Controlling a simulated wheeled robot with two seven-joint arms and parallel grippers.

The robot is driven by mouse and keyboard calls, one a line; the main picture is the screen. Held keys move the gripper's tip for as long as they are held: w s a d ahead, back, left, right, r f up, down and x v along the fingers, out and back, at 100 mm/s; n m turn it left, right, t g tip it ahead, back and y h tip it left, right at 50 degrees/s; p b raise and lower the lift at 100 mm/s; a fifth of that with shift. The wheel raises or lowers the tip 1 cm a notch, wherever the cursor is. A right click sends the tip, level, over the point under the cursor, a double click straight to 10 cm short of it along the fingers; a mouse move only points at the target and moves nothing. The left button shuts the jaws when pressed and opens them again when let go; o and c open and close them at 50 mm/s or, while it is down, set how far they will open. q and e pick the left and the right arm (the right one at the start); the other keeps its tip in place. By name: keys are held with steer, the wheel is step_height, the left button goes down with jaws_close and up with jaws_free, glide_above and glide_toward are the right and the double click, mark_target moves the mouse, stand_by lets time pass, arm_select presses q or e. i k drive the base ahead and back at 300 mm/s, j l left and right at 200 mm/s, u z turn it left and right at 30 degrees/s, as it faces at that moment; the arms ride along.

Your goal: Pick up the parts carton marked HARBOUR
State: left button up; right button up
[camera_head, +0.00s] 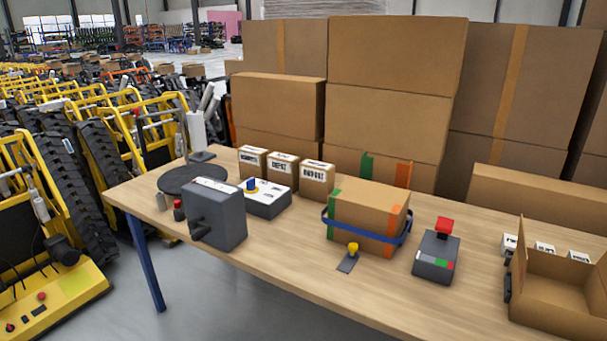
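Three small brown cartons with white labels stand in a row at the back of the table: a left one (252,160), a middle one (282,169) and a right one (317,181). Their lettering is too small and blurred for me to tell which one reads HARBOUR. Their lower parts are partly hidden by the things in front or by each other. Neither my left nor my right gripper shows in the head view.
In front stand a dark grey box (216,214), a white-topped control box (264,197), a strapped carton (368,214) and a red-topped device (437,252). An open carton (556,290) sits right. Large cartons (392,110) stack behind the table (300,262).

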mark_target(252, 161)
steer(key=z, duration=0.4)
steer(key=i+j+z, duration=0.1)
steer(key=z, duration=0.25)
steer(key=j+z, duration=0.15)
steer(key=z, duration=0.25)
steer(key=i+j+z, duration=0.1)
steer(key=j+z, duration=0.35)
steer(key=j, duration=0.45)
steer(key=k+j+z, duration=0.1)
steer(key=j+z, duration=0.4)
steer(key=j, duration=0.8)
steer(key=k+j+z, duration=0.1)
steer(key=j, duration=0.3)
steer(key=k+j, duration=0.1)
steer(key=j, duration=0.35)
steer(key=k+j+z, duration=0.1)
steer(key=j, duration=0.3)
steer(key=j+z, duration=0.1)
steer(key=j, duration=0.35)
steer(key=k+j, duration=0.1)
steer(key=j, duration=0.3)
steer(key=k+j, duration=0.1)
steer(key=j, duration=0.25)
steer(key=k+j, duration=0.15)
steer(key=j, duration=0.25)
steer(key=k+j, duration=0.1)
steer(key=j, duration=0.25)
